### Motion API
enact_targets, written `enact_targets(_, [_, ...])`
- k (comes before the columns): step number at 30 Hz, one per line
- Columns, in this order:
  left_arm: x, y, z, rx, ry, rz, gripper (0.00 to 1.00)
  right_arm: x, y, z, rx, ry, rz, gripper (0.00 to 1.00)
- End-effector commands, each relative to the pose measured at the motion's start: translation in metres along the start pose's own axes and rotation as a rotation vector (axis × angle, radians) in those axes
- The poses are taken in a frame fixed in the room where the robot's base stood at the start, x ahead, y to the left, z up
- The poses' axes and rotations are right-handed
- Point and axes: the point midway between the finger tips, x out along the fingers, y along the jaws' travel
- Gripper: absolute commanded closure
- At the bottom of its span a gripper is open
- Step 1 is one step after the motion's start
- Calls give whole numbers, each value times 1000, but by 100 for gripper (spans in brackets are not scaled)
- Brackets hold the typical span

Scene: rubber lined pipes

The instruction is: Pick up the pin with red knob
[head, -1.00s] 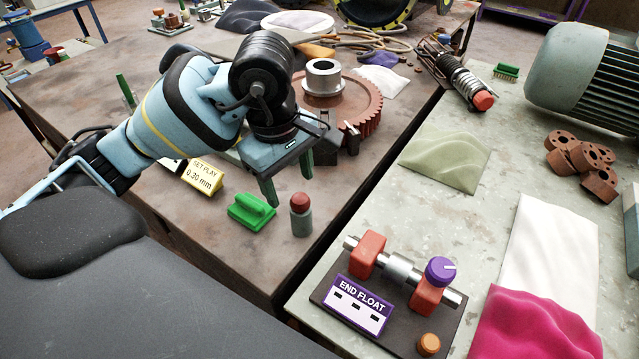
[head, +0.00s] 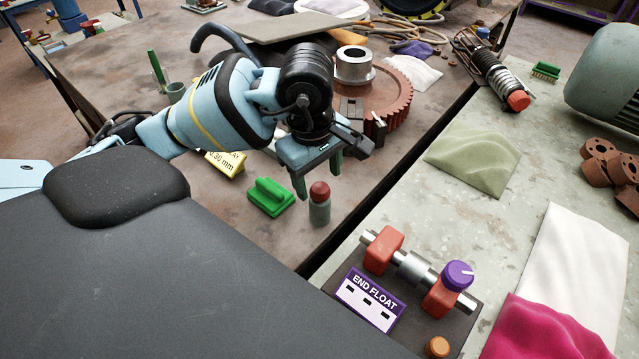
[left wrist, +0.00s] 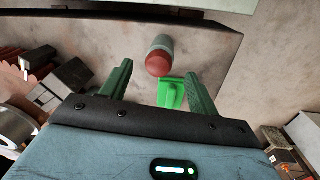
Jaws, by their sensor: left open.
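The pin with the red knob (head: 320,200) stands upright on the brown table near its front edge, a grey body under a red top. In the left wrist view the red knob (left wrist: 158,64) shows between and beyond the two fingertips. My left gripper (head: 319,178) is open, its green fingers pointing down just behind and above the pin. Nothing is between the fingers, and they appear apart from the pin. The left wrist view also shows the open left gripper (left wrist: 160,80). My right gripper is not in view.
A green-handled block (head: 270,196) lies just left of the pin. A yellow label block (head: 226,163) stands behind it. A rust-red gear (head: 388,100) and metal ring (head: 353,66) lie behind the gripper. The END FLOAT fixture (head: 410,270) stands on the pale table across a gap.

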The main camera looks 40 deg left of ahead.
Motion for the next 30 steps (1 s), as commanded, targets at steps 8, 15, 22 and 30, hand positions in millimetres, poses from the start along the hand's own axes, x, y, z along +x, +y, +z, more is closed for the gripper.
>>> enact_targets(8, [30, 0, 0, 0, 0, -1, 40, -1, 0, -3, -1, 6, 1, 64])
enact_targets(15, [32, 1, 0, 0, 0, 1, 40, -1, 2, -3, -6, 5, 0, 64])
enact_targets(22, [31, 1, 0, 0, 0, 1, 68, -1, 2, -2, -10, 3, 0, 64])
enact_targets(30, [31, 1, 0, 0, 0, 2, 88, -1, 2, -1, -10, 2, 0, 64])
